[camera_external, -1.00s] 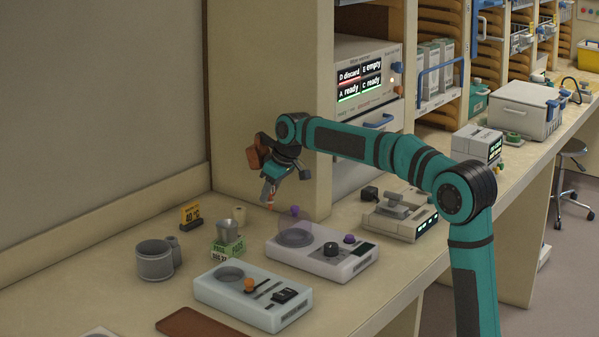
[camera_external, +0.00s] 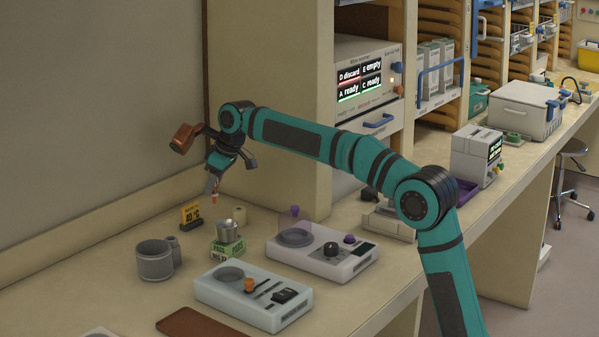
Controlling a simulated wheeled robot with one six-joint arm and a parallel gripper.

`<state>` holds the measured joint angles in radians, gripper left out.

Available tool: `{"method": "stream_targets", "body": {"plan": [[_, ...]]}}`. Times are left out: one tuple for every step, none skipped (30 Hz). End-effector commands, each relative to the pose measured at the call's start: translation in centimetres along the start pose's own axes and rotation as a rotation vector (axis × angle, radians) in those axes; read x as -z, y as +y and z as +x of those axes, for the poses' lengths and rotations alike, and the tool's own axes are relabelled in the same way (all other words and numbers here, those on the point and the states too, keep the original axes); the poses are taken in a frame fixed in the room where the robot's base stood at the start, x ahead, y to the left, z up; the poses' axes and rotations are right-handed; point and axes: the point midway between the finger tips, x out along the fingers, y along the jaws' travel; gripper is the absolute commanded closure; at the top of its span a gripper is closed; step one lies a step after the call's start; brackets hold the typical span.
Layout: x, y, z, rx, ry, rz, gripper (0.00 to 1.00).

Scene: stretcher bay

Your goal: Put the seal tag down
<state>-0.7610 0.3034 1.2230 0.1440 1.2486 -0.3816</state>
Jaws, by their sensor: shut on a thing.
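My gripper (camera_external: 213,190) points down above the back left part of the bench and is shut on a small orange and pale thing, which I take to be the seal tag (camera_external: 214,199). The tag is tiny here and its shape is hard to make out. It appears in the air, above and behind the metal cup, between that cup and the yellow sign in the picture. The gripper's fingertips are too small to see clearly.
Near the gripper are a yellow sign (camera_external: 190,214), a metal cup (camera_external: 228,231) on a green labelled block (camera_external: 227,250), and a grey round pot (camera_external: 154,262). Two pale devices (camera_external: 320,262) (camera_external: 240,300) and a brown tray (camera_external: 196,324) lie nearer. Bare bench shows left of the pot.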

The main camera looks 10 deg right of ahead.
Motion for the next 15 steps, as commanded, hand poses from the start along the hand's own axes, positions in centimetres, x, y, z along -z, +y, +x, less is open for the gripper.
{"method": "stream_targets", "body": {"plan": [[1.6, -1.8, 0.7, 0.011, 0.000, -0.026, 0.89], [2.4, -2.9, 0.9, 0.017, 0.000, -0.040, 0.89], [3.5, -4.2, 1.4, 0.025, 0.000, -0.058, 0.89], [4.3, -5.2, 1.7, 0.030, -0.001, -0.072, 0.89], [5.0, -6.3, 1.9, 0.036, 0.001, -0.086, 0.89], [6.0, -7.7, 2.4, 0.043, 0.000, -0.104, 0.89], [6.7, -8.8, 2.6, 0.049, 0.000, -0.117, 0.89], [7.4, -9.9, 2.9, 0.055, 0.000, -0.131, 0.89], [8.3, -11.3, 3.3, 0.062, -0.001, -0.149, 0.89], [8.9, -12.5, 3.5, 0.067, 0.001, -0.162, 0.89], [9.5, -13.6, 3.8, 0.073, 0.000, -0.175, 0.89], [10.3, -15.2, 4.2, 0.080, 0.000, -0.193, 0.89], [10.9, -16.3, 4.4, 0.086, 0.000, -0.206, 0.89], [11.4, -17.5, 4.7, 0.091, 0.000, -0.219, 0.89], [12.1, -19.1, 5.0, 0.098, 0.000, -0.237, 0.89]]}}
